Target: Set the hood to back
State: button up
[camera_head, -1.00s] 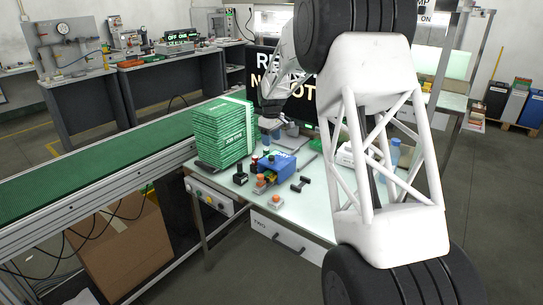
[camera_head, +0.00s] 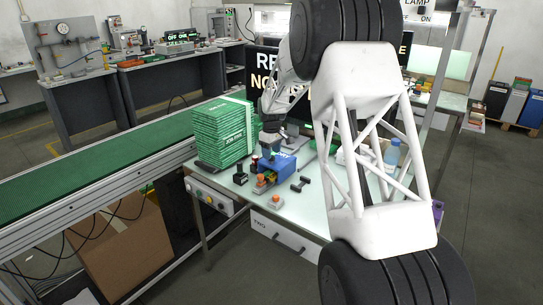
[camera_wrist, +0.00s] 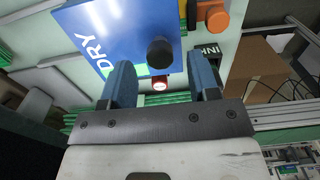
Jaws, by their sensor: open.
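No part labelled as the hood can be read. A blue box (camera_head: 278,163) stands on the pale bench among small controls. The wrist view shows its blue face (camera_wrist: 115,30) with the letters "DRY", and a black round knob (camera_wrist: 160,52) near its edge. My gripper (camera_wrist: 160,68) is open, its two blue fingers on either side of the knob in the picture; I cannot tell whether they touch it. In the head view my gripper (camera_head: 270,146) is over the back left of the box. A red round part (camera_wrist: 160,84) shows between the fingers.
A tall green stack (camera_head: 224,134) stands close on the left, at the conveyor (camera_head: 100,150). Orange-topped buttons (camera_head: 262,181) and a black dumbbell-shaped part (camera_head: 300,184) sit in front of the box. A blue bottle (camera_head: 392,152) is behind my arm.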

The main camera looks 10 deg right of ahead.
jog(key=shift+f, duration=0.95)
jog(key=shift+c, duration=0.3)
grip_shut()
